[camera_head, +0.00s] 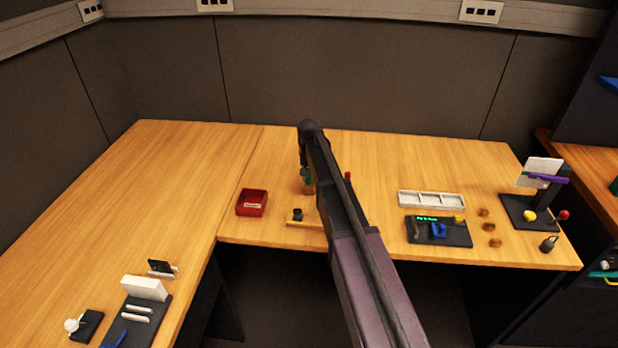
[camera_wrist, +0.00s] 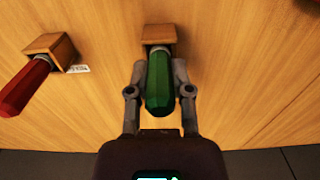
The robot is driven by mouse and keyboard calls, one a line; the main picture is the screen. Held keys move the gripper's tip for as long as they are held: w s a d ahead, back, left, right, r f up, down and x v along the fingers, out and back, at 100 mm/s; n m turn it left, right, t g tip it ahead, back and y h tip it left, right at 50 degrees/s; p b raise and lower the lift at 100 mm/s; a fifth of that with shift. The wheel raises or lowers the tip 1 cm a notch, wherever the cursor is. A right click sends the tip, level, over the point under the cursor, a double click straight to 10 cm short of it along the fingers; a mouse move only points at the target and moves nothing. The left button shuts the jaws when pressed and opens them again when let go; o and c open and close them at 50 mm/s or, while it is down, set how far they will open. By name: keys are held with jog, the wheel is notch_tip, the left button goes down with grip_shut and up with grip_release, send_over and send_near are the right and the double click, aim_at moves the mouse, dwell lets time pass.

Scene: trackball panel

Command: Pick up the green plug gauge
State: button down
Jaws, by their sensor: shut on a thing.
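The green plug gauge (camera_wrist: 158,85) has a faceted green handle and shows in the middle of the wrist view. My gripper (camera_wrist: 160,80) is shut on its handle, with one finger on each side. The far end of the gauge points toward a small wooden block (camera_wrist: 158,35); I cannot tell whether it still sits in the block. In the head view the green gauge (camera_head: 308,176) is small, below the end of my arm, and partly hidden by it.
A red-handled gauge (camera_wrist: 24,88) stands at another wooden block (camera_wrist: 50,48) on the left in the wrist view. In the head view, a red bin (camera_head: 252,202) is left, and a white tray (camera_head: 431,199) and a dark panel (camera_head: 438,231) are right. The back of the table is clear.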

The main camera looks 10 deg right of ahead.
jog(key=shift+r+p, duration=1.2)
jog(key=shift+r, duration=0.1)
jog(key=shift+s+r+p, duration=0.35)
jog(key=shift+r+p, duration=0.3)
jog(key=s+r+p, duration=0.1)
jog(key=s, duration=1.4)
jog(key=shift+s+a, duration=0.15)
jog(key=shift+a, duration=0.25)
jog(key=w+a+r+p, duration=0.3)
jog(key=a+r+p, duration=0.1)
jog(key=a, duration=0.1)
jog(key=shift+a+r+p, duration=0.3)
jog(key=shift+p, duration=0.05)
jog(key=shift+f, duration=0.2)
